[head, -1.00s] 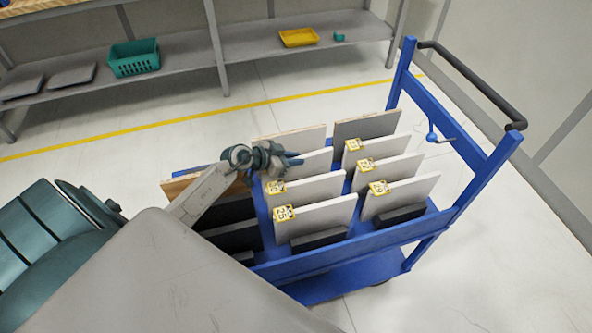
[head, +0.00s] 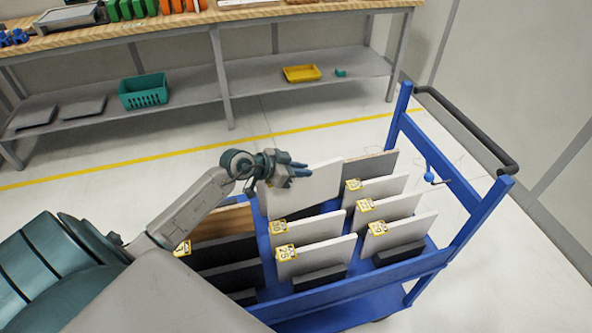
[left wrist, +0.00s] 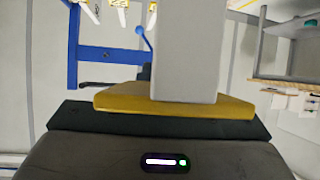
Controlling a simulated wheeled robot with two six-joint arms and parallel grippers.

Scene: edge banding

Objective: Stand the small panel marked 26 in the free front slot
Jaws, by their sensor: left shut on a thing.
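My left gripper (head: 290,172) is shut on a pale panel (head: 315,190) above the middle row of the blue cart (head: 350,293). In the left wrist view the held panel (left wrist: 184,50) rises from the yellow finger pad (left wrist: 170,104). No number shows on the held panel, so I cannot tell whether it is the one marked 26. In front of it, two pale panels with yellow tags stand in the middle row; the nearest panel (head: 316,258) seems marked 25. My right gripper is not in view.
Pale tagged panels (head: 402,232) and a grey panel (head: 370,167) stand in the right row. A wooden panel (head: 222,222) is at the left. The cart's handle (head: 465,125) rises at the right. A shelf bench with a teal basket (head: 143,91) stands behind.

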